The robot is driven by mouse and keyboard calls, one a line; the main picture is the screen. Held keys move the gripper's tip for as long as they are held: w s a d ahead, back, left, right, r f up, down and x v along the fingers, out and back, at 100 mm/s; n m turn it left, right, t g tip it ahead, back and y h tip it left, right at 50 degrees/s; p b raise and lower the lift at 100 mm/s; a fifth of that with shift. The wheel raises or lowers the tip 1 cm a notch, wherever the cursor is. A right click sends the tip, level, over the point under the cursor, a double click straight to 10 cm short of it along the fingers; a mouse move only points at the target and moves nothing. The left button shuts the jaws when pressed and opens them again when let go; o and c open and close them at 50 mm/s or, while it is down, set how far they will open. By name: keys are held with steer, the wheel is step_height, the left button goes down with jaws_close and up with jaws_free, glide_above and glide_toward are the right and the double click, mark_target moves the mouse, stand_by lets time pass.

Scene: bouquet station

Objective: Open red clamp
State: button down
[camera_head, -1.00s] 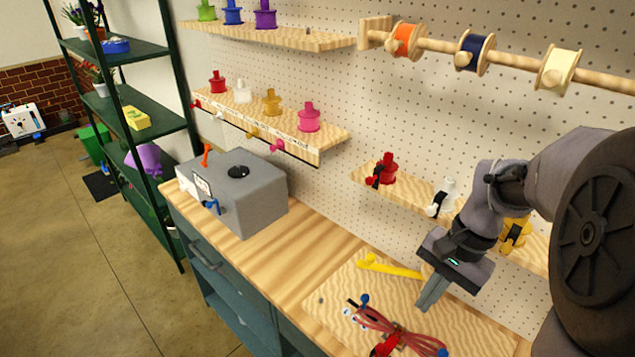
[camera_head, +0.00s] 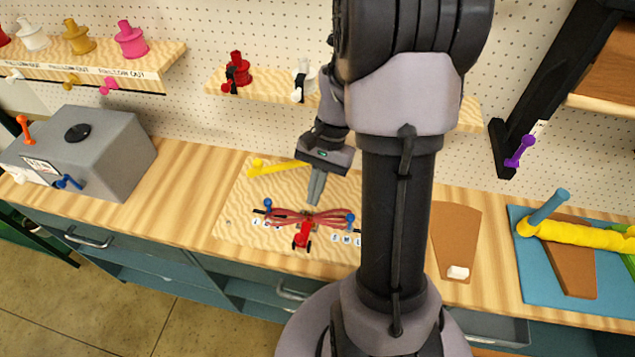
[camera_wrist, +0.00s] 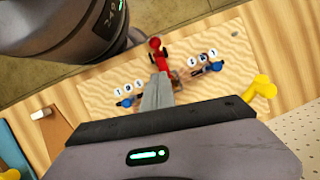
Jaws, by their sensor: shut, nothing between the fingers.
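The red clamp (camera_head: 303,234) sits at the front middle of a pale wooden board (camera_head: 236,222), at the crossing of a bundle of reddish strands. In the wrist view its red handle and ball end (camera_wrist: 158,52) show just beyond my fingertips. My gripper (camera_head: 315,203) is shut and empty, pointing down above the strands, behind the clamp. In the wrist view the gripper (camera_wrist: 157,95) covers part of the bundle. From these views I cannot tell whether the fingertips touch anything.
Blue-knobbed pieces (camera_head: 268,204) and (camera_head: 350,218) stand at both ends of the bundle. A yellow handle (camera_head: 275,168) lies at the board's back left. A grey box (camera_head: 90,150) stands at left. A brown pad (camera_head: 455,240) and blue mat (camera_head: 540,272) lie at right.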

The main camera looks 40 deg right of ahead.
steer(key=a+f, duration=0.1)
steer(key=s+a+f+b, duration=0.1)
steer(key=a+f, duration=0.1)
steer(key=f, duration=0.1)
steer(key=shift+s+a+b, duration=0.3)
steer(key=shift+a, duration=0.1)
steer(key=shift+s+a, duration=0.15)
steer(key=shift+a, duration=0.2)
steer(key=shift+d+f, duration=0.1)
